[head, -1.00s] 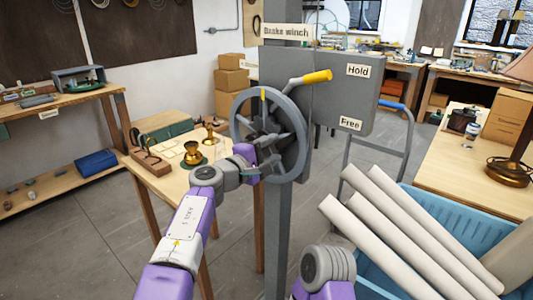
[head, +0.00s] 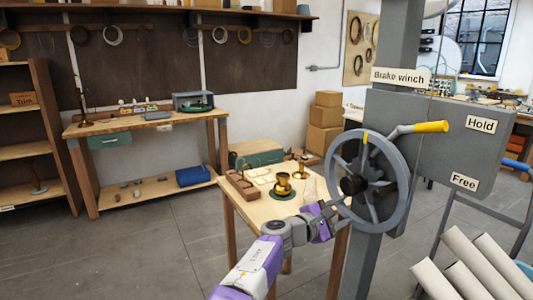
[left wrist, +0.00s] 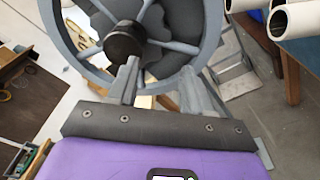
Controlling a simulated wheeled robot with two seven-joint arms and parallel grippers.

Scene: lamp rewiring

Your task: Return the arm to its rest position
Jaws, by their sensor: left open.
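My left arm comes in from the bottom of the head view, and my left gripper (head: 335,208) is at the lower left of the grey winch handwheel (head: 404,182). In the left wrist view the two fingers of the gripper (left wrist: 160,78) stand apart with nothing between them. The handwheel (left wrist: 64,42) is just ahead of them, its dark hub close to the left finger. I cannot tell whether a finger touches the wheel. The brake lever with a yellow grip (head: 432,127) points right, near the Hold label (head: 480,124). My right gripper is not in view.
A small wooden table (head: 257,208) with brass lamp parts (head: 283,186) stands behind my left gripper. The winch post (head: 352,265) and pale tubes (head: 466,268) are at the right. A shelf bench (head: 150,123) stands at the back left. Open floor lies at the left front.

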